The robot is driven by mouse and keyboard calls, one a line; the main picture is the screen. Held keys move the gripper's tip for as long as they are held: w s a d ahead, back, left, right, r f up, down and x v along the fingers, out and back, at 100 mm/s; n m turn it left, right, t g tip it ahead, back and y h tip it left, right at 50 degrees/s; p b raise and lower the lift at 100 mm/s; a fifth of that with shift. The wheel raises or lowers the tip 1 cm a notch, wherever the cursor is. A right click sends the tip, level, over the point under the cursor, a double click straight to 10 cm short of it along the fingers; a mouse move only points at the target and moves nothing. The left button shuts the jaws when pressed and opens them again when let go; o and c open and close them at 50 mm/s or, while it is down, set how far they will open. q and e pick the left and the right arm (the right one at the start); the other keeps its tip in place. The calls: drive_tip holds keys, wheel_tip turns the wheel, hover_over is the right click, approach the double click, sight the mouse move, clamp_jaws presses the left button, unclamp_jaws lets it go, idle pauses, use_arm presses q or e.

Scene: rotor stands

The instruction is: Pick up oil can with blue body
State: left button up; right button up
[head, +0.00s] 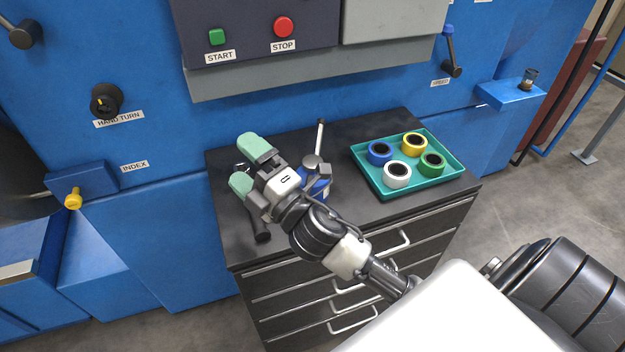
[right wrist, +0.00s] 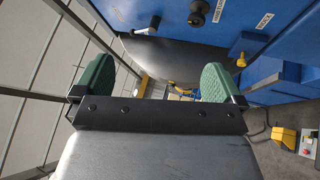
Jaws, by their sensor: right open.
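The oil can (head: 320,188) with the blue body stands on the dark top of the drawer cabinet. Its grey lid and thin upright spout show in the head view, while my right wrist hides part of its body. My right gripper (head: 247,166) has green fingertips and is open, over the cabinet top to the left of the can and apart from it. In the right wrist view the open jaws (right wrist: 156,84) have nothing between them, and the can does not show there. My left gripper is not in view.
A teal tray (head: 378,186) holds blue, yellow, white and green rolls on the right of the cabinet top. A dark-handled tool (head: 259,226) lies partly under my right gripper. The blue machine (head: 160,230) with its START and STOP panel (head: 255,35) rises behind.

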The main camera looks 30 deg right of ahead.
drive_tip(key=a+r+n+g+y, duration=0.4)
drive_tip(key=a+n+g+y, duration=0.2)
drive_tip(key=n+y, duration=0.7)
drive_tip(key=n+g+h, duration=1.5)
drive_tip(key=n+h, duration=0.4)
drive_tip(key=n, duration=0.2)
hover_over(313, 161)
drive_tip(key=f, duration=0.6)
drive_tip(key=shift+s+a+f, duration=0.1)
drive_tip(key=shift+a+f, duration=0.2)
drive_tip(key=shift+f, duration=0.05)
drive_tip(key=shift+s+d+f, duration=0.1)
drive_tip(key=shift+d+f, duration=0.15)
wheel_tip(313, 161, down, 4)
drive_tip(key=shift+f+p, duration=0.25)
drive_tip(key=shift+p, duration=0.45)
drive_tip(key=shift+f+p, duration=0.55)
drive_tip(key=shift+f, duration=0.05)
drive_tip(key=f, duration=0.1)
drive_tip(key=f+p, duration=0.1)
drive_tip(key=f, duration=0.1)
drive_tip(key=shift+w+f+p, duration=0.25)
drive_tip(key=shift+f+p, duration=0.05)
drive_tip(key=shift+p, duration=0.05)
drive_tip(key=shift+f, duration=0.4)
